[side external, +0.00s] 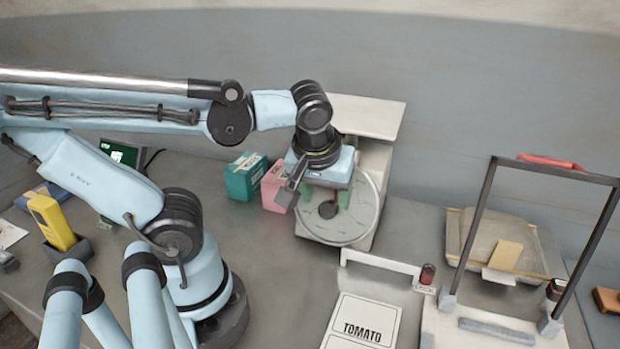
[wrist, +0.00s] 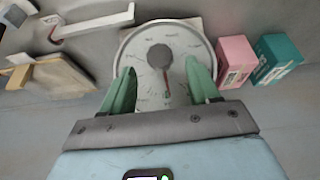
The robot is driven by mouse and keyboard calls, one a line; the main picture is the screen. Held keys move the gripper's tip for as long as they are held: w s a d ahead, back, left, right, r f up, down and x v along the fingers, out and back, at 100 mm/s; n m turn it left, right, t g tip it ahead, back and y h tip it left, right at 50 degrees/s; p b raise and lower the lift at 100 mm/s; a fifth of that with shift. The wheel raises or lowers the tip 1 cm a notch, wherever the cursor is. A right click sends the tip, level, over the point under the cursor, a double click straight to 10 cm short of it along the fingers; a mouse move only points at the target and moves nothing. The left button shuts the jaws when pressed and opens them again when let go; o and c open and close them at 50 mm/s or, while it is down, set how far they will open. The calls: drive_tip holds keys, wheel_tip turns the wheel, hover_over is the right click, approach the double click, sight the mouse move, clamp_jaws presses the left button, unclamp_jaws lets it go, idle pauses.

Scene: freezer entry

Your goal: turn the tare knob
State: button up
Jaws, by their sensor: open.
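The scale's round pale dial (side external: 358,222) faces up on a light-coloured body under my gripper; it also shows in the wrist view (wrist: 128,52). A dark round knob (wrist: 159,56) sits at the dial's centre, with a red needle (wrist: 166,85) pointing toward my gripper. The knob is partly visible in the side view (side external: 328,210). My gripper (wrist: 161,67) has green fingers spread apart, one on each side of the knob in the picture. Nothing is held. I cannot tell whether the fingertips are level with the knob or above it.
A pink box (side external: 275,186) and a teal box (side external: 244,178) stand close to the scale's left. A white bracket (side external: 380,262) and a TOMATO card (side external: 362,322) lie in front. A dark-framed stand (side external: 478,225) and a tray (side external: 458,235) are at right.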

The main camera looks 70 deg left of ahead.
drive_tip(key=v, duration=0.8)
drive_tip(key=w+f+m+t+h, duration=0.3)
drive_tip(key=w+f+m+t, duration=0.1)
drive_tip(key=w+f+m, duration=0.4)
drive_tip(key=s+r+n+y, duration=0.3)
drive_tip(key=s+r, duration=0.1)
drive_tip(key=r, duration=0.4)
drive_tip(key=s+r+n+y, duration=0.3)
drive_tip(key=s+r+n, duration=0.1)
drive_tip(key=r, duration=0.5)
drive_tip(key=shift+s+d+n+g, duration=0.3)
drive_tip(key=shift+s+d, duration=0.1)
drive_tip(key=shift+s, duration=0.05)
drive_tip(key=m+g+h, duration=0.1)
drive_tip(key=g+h, duration=0.1)
drive_tip(key=g, duration=0.2)
approach(328, 204)
drive_tip(key=shift+x, duration=5.05)
